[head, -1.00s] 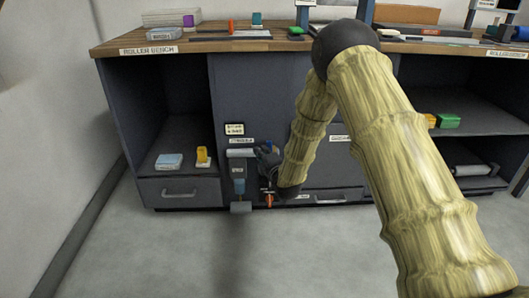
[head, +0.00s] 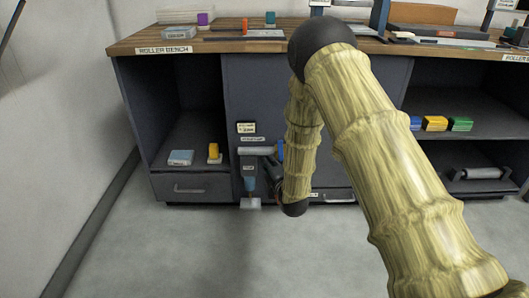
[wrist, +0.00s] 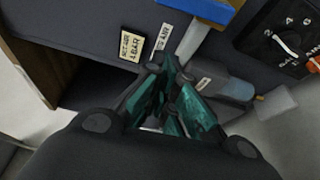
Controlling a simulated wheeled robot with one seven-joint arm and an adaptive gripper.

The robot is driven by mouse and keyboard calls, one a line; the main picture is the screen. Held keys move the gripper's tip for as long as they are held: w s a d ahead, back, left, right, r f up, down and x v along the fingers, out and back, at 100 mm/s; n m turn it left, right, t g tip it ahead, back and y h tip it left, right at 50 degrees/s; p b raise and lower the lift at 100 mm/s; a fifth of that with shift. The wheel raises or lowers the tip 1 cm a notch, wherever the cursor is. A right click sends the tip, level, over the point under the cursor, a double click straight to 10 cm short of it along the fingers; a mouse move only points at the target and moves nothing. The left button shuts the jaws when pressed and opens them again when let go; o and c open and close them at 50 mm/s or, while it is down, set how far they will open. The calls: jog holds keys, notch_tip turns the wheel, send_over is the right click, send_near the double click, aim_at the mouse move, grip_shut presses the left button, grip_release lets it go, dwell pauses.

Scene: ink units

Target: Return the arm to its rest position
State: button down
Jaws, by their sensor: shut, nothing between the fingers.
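My arm, tan and ridged with black joints, reaches down in front of the bench in the head view. My gripper (wrist: 170,76) shows in the wrist view with its teal-and-black fingers drawn together and nothing between them.
The roller bench (head: 190,42) has a wooden top with several items. Open shelves hold a pale blue box (head: 180,157), a yellow item (head: 214,153) and a roller (head: 482,173). The floor (head: 160,245) in front is clear.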

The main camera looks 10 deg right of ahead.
jog(key=s+d+f+m+g+h, duration=0.15)
jog(key=s+f+m+g, duration=0.4)
jog(key=s+f, duration=0.75)
jog(key=s+d+f+m+g+h, duration=0.15)
jog(key=s+f+m+g, duration=0.35)
jog(key=s+f, duration=0.75)
jog(key=s+f+m+g, duration=0.2)
jog(key=s+m+g, duration=0.65)
jog(key=s, duration=2.25)
notch_tip(320, 180, up, 38)
jog(key=m+t+p, duration=0.1)
jog(key=p, duration=3.7)
jog(key=shift+d+f+m+y, duration=0.2)
jog(key=shift+m+y, duration=0.1)
